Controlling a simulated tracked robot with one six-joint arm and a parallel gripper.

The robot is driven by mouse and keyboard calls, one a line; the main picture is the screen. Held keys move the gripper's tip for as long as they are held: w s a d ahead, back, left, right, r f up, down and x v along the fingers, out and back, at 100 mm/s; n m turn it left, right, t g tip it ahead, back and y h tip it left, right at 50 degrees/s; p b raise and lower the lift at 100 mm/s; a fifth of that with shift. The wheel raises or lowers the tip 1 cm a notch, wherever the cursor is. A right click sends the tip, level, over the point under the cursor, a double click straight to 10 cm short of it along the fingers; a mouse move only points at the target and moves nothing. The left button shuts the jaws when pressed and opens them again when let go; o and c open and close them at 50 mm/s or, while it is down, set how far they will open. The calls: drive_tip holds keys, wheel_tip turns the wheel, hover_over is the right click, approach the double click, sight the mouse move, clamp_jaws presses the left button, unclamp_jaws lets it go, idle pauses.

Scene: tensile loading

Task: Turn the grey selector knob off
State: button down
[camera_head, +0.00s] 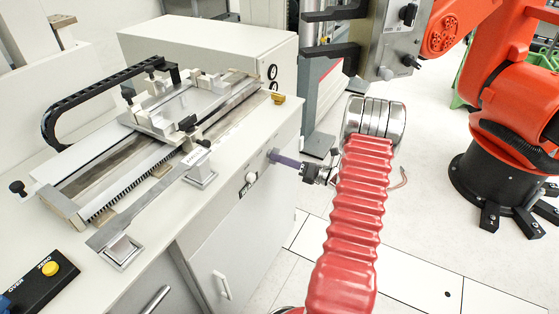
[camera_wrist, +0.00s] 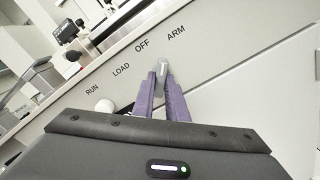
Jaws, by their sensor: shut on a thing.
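In the wrist view the grey selector knob (camera_wrist: 162,68) shows as a narrow grey bar between the two purple fingertips of my gripper (camera_wrist: 160,76). The fingers are closed on it and hide much of it. The printed marks RUN, LOAD, OFF (camera_wrist: 142,47) and ARM (camera_wrist: 176,32) run along the panel above it. Which mark the knob points to I cannot tell for sure. In the head view my gripper (camera_head: 273,157) reaches from the right to the bench's front panel, and its fingers hide the knob there.
A white round knob (camera_head: 251,178) sits on the panel left of my gripper; it also shows in the wrist view (camera_wrist: 104,106). The bench top carries a slide fixture (camera_head: 168,110). An orange robot arm (camera_head: 510,95) stands at the right. Floor is clear before the bench.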

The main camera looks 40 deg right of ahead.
drive_tip(key=shift+d+n, duration=0.15)
drive_tip(key=shift+n, duration=3.85)
drive_tip(key=c, duration=1.8)
unclamp_jaws()
drive_tip(key=shift+o, duration=0.2)
drive_tip(key=shift+s, duration=0.1)
drive_tip(key=v, duration=1.3)
drive_tip(key=shift+s, duration=0.35)
